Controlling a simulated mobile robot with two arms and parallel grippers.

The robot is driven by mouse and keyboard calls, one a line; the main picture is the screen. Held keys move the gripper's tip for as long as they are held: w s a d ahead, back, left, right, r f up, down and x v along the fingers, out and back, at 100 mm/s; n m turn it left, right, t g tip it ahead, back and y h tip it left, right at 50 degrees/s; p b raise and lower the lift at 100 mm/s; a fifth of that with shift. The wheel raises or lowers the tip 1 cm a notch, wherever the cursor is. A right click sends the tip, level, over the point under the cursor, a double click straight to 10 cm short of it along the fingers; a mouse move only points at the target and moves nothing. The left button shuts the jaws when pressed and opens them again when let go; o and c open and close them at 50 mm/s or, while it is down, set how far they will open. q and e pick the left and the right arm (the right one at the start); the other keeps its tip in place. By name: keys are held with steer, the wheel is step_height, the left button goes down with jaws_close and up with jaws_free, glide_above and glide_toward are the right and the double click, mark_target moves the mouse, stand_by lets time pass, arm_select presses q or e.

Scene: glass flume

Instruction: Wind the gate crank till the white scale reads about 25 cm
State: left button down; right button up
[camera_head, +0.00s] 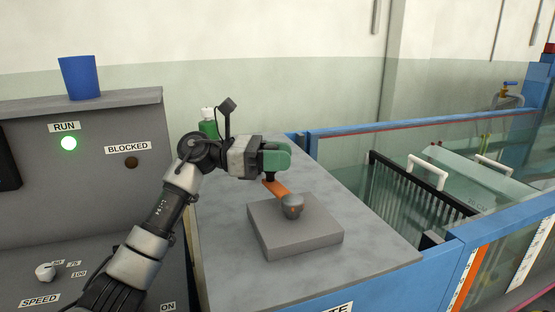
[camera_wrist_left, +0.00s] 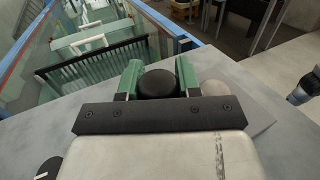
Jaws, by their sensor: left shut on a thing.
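The gate crank has an orange arm (camera_head: 276,187) and a grey domed hub (camera_head: 292,206) on a grey block (camera_head: 290,243). The hub also shows in the wrist view (camera_wrist_left: 215,89). My left gripper (camera_head: 275,160), with green fingers, is shut on the black crank knob (camera_wrist_left: 158,83), with one finger on each side of it. In the head view the fingers mostly hide the knob, and the orange arm runs from under them toward the hub. A white scale strip (camera_head: 531,249) stands on the flume's front at the right; its reading is too small to tell. My right gripper is out of view.
The control panel (camera_head: 90,185) at left has a lit green RUN lamp (camera_head: 69,143), a dark BLOCKED lamp (camera_head: 132,162) and a SPEED knob (camera_head: 45,272). A blue cup (camera_head: 79,77) stands on top. The glass flume with a black rack (camera_head: 405,185) lies at right.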

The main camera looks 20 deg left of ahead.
arm_select(q)
steer(key=c, duration=0.8)
jaws_free()
steer(key=shift+a, duration=0.1)
steer(key=a, duration=0.3)
steer(key=s+a+b, duration=0.1)
steer(key=a, duration=0.3)
steer(key=s+a, duration=0.1)
steer(key=a, duration=0.2)
steer(key=shift+a+b, duration=0.25)
steer(key=shift+b, duration=0.15)
steer(key=shift+f, duration=0.1)
